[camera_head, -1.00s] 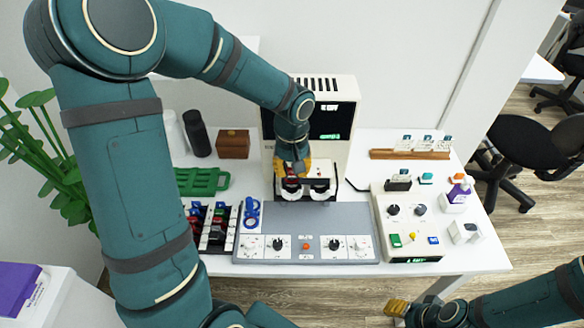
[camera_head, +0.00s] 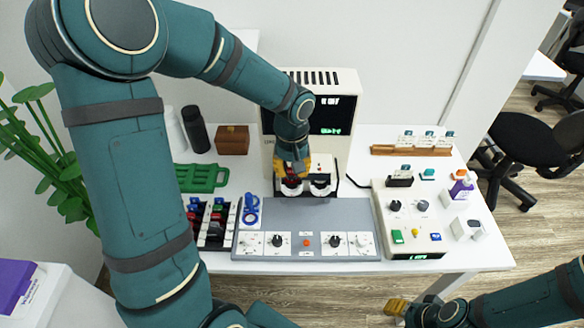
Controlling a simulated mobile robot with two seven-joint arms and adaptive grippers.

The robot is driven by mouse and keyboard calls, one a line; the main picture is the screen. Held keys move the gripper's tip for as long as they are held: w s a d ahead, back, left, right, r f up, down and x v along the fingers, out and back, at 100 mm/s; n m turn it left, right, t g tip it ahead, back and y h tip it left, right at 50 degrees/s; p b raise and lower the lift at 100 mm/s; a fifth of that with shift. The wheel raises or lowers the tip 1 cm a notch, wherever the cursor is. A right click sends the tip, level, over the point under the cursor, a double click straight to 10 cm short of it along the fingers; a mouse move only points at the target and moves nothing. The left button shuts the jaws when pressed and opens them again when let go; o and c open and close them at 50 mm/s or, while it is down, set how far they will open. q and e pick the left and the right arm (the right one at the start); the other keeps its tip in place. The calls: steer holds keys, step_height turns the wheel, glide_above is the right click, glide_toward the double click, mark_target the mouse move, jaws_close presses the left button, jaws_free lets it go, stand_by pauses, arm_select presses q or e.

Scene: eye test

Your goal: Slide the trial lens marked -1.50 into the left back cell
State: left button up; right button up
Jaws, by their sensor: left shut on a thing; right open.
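My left gripper (camera_head: 291,176) is shut on a trial lens, mostly hidden by the fingers; its mark cannot be read. It is at the left of two round cells on the white lens holder (camera_head: 322,165), in front of the dark-screened machine (camera_head: 341,120). The right cell (camera_head: 321,189) shows beside it. I cannot tell whether the lens is inside the back cell or just above it. A lens case (camera_head: 231,240) with several red, blue and green-tabbed lenses stands at the left. My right gripper (camera_head: 397,308) is open and empty at the lower right, off the table.
A grey panel (camera_head: 345,214) with knobs lies in front of the holder. A control box (camera_head: 414,232) stands to its right, a wooden card rack (camera_head: 410,151) behind that. A green tray (camera_head: 201,177), wooden box (camera_head: 232,140) and blue ring-handled item (camera_head: 250,210) are left.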

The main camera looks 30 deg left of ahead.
arm_select(q)
steer(key=shift+f+b, duration=0.55)
steer(key=shift+f, duration=0.15)
steer(key=o, duration=0.8)
steer(key=shift+c, duration=0.2)
steer(key=shift+r, duration=0.1)
step_height(320, 180, up, 12)
stand_by(0.3)
